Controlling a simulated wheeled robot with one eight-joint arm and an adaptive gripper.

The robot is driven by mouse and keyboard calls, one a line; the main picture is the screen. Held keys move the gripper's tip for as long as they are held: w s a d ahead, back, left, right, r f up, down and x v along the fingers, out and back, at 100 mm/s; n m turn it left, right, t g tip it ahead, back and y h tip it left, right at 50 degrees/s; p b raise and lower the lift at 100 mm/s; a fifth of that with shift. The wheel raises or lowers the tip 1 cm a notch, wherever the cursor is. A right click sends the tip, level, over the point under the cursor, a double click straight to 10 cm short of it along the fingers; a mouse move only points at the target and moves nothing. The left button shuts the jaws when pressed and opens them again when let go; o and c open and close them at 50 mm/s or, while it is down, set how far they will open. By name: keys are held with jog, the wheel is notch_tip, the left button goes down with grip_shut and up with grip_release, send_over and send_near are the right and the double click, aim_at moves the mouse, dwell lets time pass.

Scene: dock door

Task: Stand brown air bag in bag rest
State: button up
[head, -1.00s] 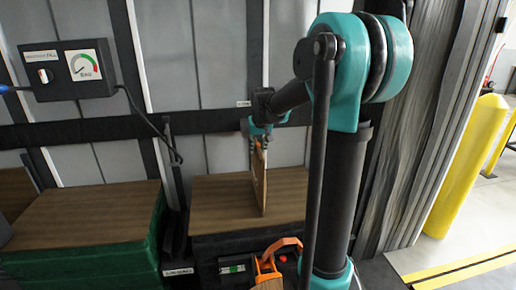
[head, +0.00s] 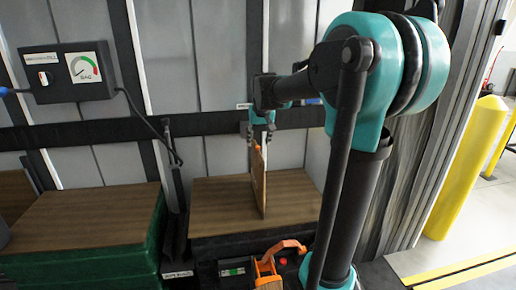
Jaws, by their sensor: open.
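The brown air bag (head: 259,183) is a thin, flat panel with a small orange piece at its top. It stands upright, seen nearly edge-on, at the brown-topped dark box (head: 212,210) in the middle. I cannot make out a separate bag rest; what holds the bag's lower edge is not clear. My gripper (head: 258,139) is open and empty just above the bag's top edge, its fingers spread to either side. Whether a finger still touches the bag is too small to tell.
A gauge box (head: 72,72) with a cable hangs on the wall at upper left. A green-sided stack (head: 85,215) with a brown top stands at left. An orange-handled tool (head: 268,265) sits at the front. A yellow post (head: 468,165) stands at right.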

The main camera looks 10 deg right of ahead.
aim_at(258, 149)
jog(key=shift+o, duration=0.4)
jog(key=v, duration=0.6)
jog(key=x, duration=1.4)
jog(key=shift+s+f, duration=0.2)
jog(key=shift+s, duration=0.05)
grip_shut()
